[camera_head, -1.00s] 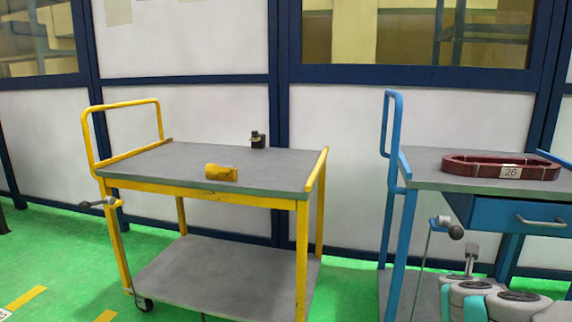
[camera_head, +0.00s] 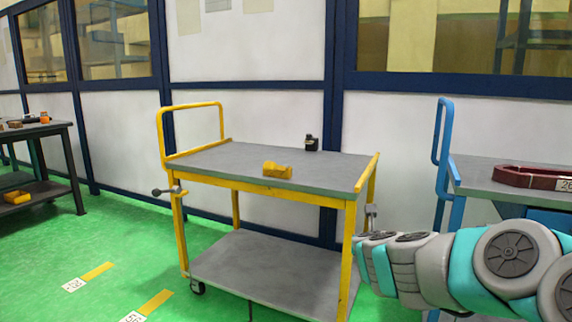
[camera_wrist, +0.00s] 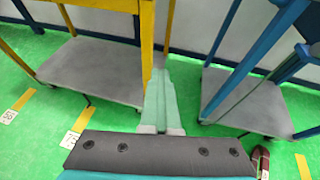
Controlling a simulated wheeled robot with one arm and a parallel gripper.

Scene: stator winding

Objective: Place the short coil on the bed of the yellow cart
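A dark red coil (camera_head: 530,177) with a white label lies on the blue cart at right, partly cut off by the frame edge. I cannot tell whether it is the short coil. My gripper (camera_wrist: 159,72) points away from the wrist camera, its pale fingers together with nothing visible between them. It appears close to the yellow cart's right front post. In the head view my arm reaches across the lower right, in front of the blue cart.
The blue cart (camera_head: 447,140) stands right of the yellow cart, with a floor gap between them. A dark red piece (camera_wrist: 261,160) shows at the wrist view's lower right. A dark table (camera_head: 60,128) stands far left. Green floor is clear at left front.

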